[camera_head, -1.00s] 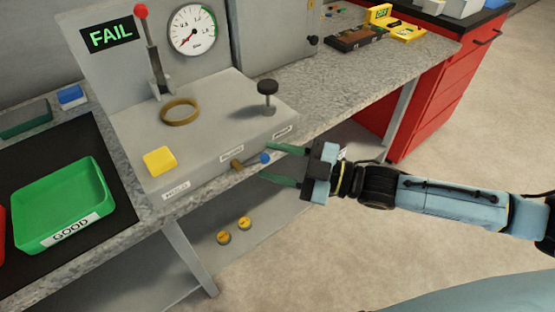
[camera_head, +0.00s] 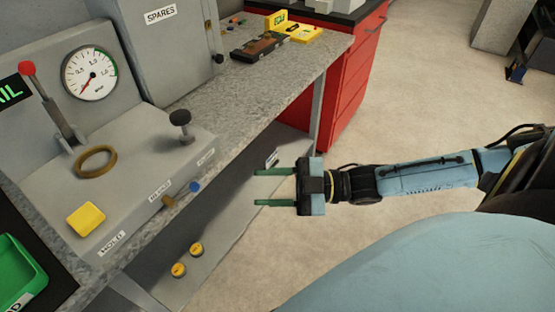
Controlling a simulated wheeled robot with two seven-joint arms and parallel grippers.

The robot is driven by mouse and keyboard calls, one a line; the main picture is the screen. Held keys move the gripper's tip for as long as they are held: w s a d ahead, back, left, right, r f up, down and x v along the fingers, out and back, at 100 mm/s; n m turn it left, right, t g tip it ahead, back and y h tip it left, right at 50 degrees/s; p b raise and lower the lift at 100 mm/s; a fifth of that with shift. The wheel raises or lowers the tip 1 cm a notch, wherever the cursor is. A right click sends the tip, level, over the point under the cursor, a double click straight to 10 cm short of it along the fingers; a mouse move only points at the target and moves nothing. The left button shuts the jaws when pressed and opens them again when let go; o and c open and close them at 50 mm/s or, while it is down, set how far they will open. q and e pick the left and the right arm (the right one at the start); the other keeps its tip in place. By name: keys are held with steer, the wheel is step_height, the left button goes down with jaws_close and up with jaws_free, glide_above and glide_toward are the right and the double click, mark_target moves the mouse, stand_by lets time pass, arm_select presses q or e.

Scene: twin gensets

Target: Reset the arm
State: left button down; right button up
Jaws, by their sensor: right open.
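My right gripper (camera_head: 275,188) is in the camera head view, with its arm coming in from the right. Its two green fingers are spread apart, parallel, with nothing between them. It hangs in front of the bench edge, to the right of the grey test fixture (camera_head: 140,192) and clear of it. My left gripper is out of view.
The fixture carries a red-knobbed lever (camera_head: 52,108), a gauge (camera_head: 90,74), a brass ring (camera_head: 96,162), a yellow block (camera_head: 86,219) and a black knob (camera_head: 181,122). A green tray (camera_head: 18,275) is at lower left. A red cabinet (camera_head: 345,85) stands behind. Open floor lies right.

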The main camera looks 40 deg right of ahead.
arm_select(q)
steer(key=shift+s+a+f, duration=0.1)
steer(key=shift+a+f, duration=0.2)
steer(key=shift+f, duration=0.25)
arm_select(e)
steer(key=shift+v, duration=0.85)
